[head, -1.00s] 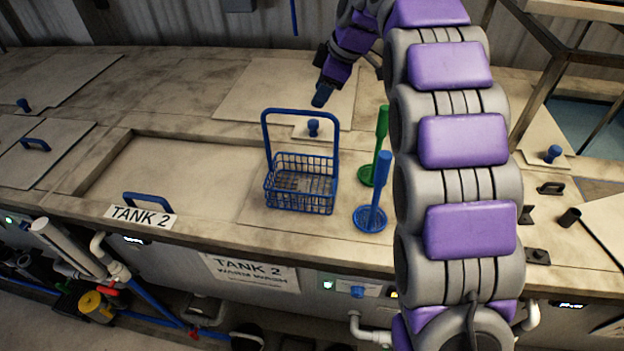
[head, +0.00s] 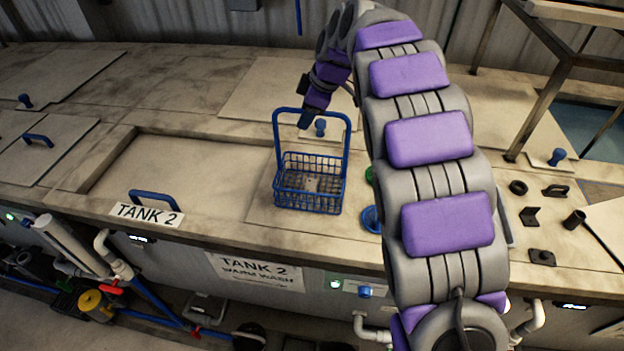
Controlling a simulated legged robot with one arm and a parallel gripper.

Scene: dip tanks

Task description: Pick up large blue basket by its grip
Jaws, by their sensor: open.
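The large blue basket (head: 310,186) is a wire basket with a tall hoop handle, its grip bar (head: 291,110) across the top. It stands upright on the tank counter, right of the Tank 2 lid. My gripper (head: 305,122) is at the end of my purple and grey arm, pointing down. The fingertips are small and dark, and the basket is not lifted.
A blue-handled lid (head: 155,198) marked Tank 2 lies left of the basket. A blue knob (head: 320,127) shows through the handle. A green disc (head: 369,175) and a blue disc (head: 370,219) are mostly hidden by my arm. Small black parts (head: 530,216) lie at the right.

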